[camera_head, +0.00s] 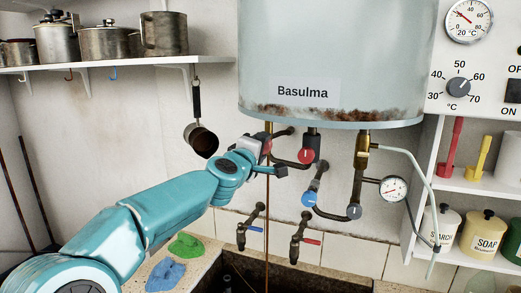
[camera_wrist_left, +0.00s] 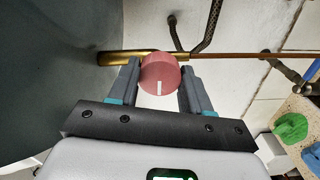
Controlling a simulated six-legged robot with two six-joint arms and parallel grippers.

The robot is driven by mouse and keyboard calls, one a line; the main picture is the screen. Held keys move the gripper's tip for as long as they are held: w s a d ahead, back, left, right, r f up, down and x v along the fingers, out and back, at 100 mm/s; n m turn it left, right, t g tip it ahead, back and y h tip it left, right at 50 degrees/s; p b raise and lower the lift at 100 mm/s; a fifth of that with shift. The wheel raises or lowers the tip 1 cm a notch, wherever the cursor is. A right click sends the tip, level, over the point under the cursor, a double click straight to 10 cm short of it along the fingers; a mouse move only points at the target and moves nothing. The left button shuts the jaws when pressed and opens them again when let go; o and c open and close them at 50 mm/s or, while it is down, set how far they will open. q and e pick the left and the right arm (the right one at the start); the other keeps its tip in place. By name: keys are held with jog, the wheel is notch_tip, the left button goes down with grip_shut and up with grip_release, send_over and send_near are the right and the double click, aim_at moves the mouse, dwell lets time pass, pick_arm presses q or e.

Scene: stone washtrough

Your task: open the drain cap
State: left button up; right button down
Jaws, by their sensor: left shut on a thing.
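The drain cap (camera_wrist_left: 160,73) is a round pink-red knob with a white mark, on a brass fitting (camera_wrist_left: 118,57) under the boiler (camera_head: 335,60). In the left wrist view it sits between the two fingers of my left gripper (camera_wrist_left: 160,85), one against each side, so the gripper is shut on it. The white mark points toward the gripper body. In the head view my left gripper (camera_head: 272,158) is below the boiler's left rim and mostly hides the cap. A thin brown line (camera_head: 267,205), stream or rod, runs from the fitting down to the trough (camera_head: 270,275). My right gripper is not in view.
Right of my gripper hang a red-handled valve (camera_head: 306,156), a blue-handled valve (camera_head: 309,199) and a gauge (camera_head: 393,189). Two taps (camera_head: 299,237) are below on the wall. A small pan (camera_head: 201,138) hangs to the left. Green (camera_head: 186,246) and blue (camera_head: 165,275) cloths lie on the ledge.

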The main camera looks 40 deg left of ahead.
pick_arm(q)
jog(key=shift+n, duration=1.5)
jog(key=o, duration=1.1)
jog(key=shift+c, duration=0.2)
jog(key=b+v, duration=0.1)
jog(key=v, duration=1.5)
jog(key=shift+s, duration=0.15)
